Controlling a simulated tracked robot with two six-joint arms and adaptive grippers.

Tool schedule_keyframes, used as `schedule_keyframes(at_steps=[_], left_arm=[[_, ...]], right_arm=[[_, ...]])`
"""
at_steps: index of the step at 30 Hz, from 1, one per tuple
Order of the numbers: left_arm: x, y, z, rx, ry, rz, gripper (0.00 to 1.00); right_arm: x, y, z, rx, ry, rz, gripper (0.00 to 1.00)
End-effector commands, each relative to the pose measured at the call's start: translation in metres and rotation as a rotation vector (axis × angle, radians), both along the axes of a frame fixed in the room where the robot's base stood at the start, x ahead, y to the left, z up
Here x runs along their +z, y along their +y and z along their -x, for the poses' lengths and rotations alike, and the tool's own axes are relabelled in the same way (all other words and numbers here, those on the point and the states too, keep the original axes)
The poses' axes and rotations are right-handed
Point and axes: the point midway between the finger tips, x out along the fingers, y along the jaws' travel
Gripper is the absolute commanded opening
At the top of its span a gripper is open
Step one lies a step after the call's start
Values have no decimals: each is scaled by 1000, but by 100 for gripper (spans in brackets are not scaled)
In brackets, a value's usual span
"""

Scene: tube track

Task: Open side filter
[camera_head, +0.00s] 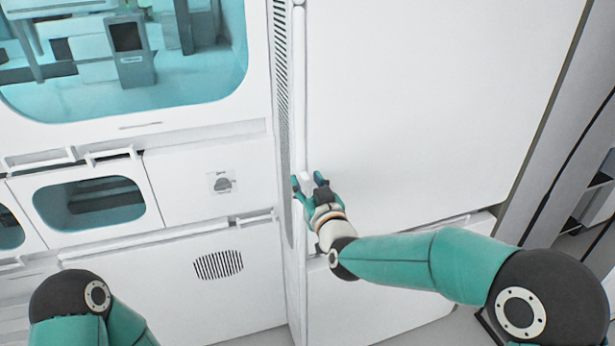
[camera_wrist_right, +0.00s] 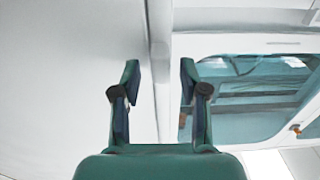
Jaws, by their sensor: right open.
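A tall white panel (camera_head: 420,90) fills the right of the head view; no label shows whether it is the side filter. A narrow vertical slotted vent strip (camera_head: 281,60) runs beside its left edge. My right gripper (camera_head: 306,184) is at this left edge, its fingers apart around a small white part that is mostly hidden. In the right wrist view my right gripper (camera_wrist_right: 160,78) is open, with a pale vertical edge strip (camera_wrist_right: 160,40) between and beyond its fingers. I cannot tell whether the fingers touch it. My left gripper is out of view.
A large teal-tinted window (camera_head: 190,85) is at upper left, with a smaller window (camera_head: 95,203) below it. Dark-edged shelving (camera_head: 590,200) stands at far right.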

Motion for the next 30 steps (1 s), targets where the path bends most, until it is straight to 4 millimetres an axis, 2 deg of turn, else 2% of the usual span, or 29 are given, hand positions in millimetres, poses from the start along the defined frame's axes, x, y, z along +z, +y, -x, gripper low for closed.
schedule_keyframes(at_steps=[4,12,14,20,30], left_arm=[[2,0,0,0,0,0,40],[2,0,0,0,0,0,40],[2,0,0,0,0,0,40],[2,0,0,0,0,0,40],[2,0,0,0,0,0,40]], right_arm=[[-1,2,-7,1,1,0,44],[-1,3,-8,1,1,0,44],[-1,3,-8,1,1,0,35],[0,3,-7,2,1,0,2],[-1,1,-8,0,1,-1,0]])
